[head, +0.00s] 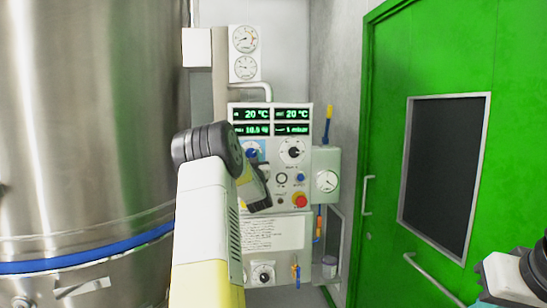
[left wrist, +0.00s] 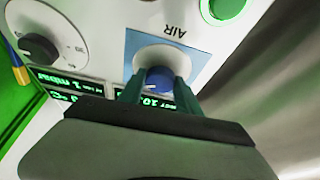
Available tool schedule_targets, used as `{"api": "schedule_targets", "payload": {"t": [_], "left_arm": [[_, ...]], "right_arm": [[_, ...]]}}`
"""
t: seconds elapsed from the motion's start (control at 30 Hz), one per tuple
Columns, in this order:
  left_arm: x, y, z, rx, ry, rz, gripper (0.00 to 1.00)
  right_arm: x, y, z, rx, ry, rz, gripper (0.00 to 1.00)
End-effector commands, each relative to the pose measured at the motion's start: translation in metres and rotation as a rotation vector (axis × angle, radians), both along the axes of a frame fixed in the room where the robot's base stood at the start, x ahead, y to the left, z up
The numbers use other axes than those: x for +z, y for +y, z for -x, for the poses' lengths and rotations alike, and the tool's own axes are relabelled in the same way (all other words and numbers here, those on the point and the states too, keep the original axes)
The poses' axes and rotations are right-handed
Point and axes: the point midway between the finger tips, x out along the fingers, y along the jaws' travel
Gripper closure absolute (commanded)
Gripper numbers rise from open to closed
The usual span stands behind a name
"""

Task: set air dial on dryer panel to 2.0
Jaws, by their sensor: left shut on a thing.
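The dryer panel (head: 306,168) is a pale box on the wall, straight ahead in the head view. The air dial (head: 251,149) is a blue knob on a blue plate at its left, partly hidden by my arm. In the left wrist view the panel is upside down, and the blue knob (left wrist: 158,78) sits in a white disc below the word AIR. My left gripper (left wrist: 160,92) is shut on this knob, with one green finger at each side. The dial's scale numbers cannot be read. My right gripper is out of view; only part of my right arm shows at lower right.
A black dial (head: 292,151) is right of the air dial. Green displays (head: 274,121) sit above, and a red button (head: 300,200) below. A steel vessel (head: 85,130) fills the left. A green door (head: 430,70) is on the right.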

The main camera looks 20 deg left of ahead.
Motion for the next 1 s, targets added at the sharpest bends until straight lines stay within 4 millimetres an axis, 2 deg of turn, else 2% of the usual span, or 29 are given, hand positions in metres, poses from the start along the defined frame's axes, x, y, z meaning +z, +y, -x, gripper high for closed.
{"api": "schedule_targets", "payload": {"t": [0.37,1.0], "left_arm": [[0.0004,-0.0013,-0.0007,-0.001,-0.073,0.117,1.0],[0.0022,-0.0042,-0.0023,-0.001,-0.374,0.61,1.0]], "right_arm": [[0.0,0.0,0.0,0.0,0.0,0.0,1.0],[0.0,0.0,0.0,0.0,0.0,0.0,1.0]]}}
